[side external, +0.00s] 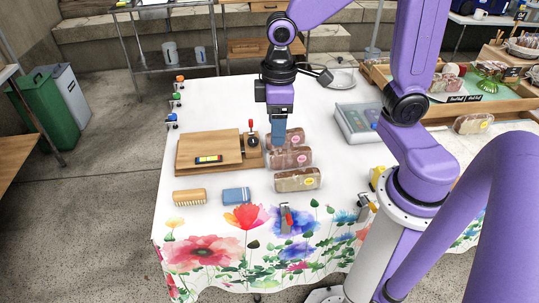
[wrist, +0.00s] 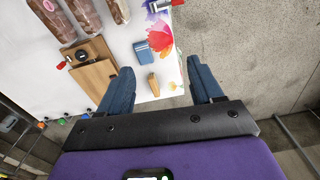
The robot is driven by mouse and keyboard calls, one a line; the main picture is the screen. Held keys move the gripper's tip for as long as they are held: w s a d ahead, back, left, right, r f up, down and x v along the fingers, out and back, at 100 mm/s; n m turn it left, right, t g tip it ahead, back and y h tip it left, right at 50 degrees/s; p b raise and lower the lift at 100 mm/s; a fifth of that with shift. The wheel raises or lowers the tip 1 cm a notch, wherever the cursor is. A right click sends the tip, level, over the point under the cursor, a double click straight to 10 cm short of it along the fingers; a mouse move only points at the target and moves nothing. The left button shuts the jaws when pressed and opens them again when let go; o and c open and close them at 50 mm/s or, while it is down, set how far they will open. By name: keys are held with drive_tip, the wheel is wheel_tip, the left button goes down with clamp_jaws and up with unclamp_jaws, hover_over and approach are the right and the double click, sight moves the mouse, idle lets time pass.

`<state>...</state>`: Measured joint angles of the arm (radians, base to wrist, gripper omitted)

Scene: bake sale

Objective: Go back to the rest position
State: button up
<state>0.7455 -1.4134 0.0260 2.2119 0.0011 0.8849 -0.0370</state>
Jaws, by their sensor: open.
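My gripper (side external: 278,140) is above the white table, in front of the bagged loaves in the side view. Its two blue fingers are apart and nothing is between them; in the wrist view (wrist: 161,70) they frame the table edge and floor. The bagged loaves (side external: 297,180) lie in a row right of the wooden board (side external: 225,150); some also show in the wrist view (wrist: 85,14). I cannot tell from the side view whether the fingertips touch the farthest loaf, which they partly overlap.
A brush (side external: 190,197) and a blue block (side external: 236,195) lie near the front. A clear-lidded box (side external: 352,122) and a wooden tray (side external: 440,108) stand to the right. Clamps (side external: 172,120) grip the left edge. The back left of the tabletop (side external: 215,105) is clear.

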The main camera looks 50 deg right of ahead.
drive_tip(key=s+d+n, duration=0.2)
drive_tip(key=s+n, duration=0.2)
drive_tip(key=s, duration=1)
drive_tip(key=shift+s+r+n, duration=0.2)
drive_tip(key=shift+n, duration=0.1)
idle(1.4)
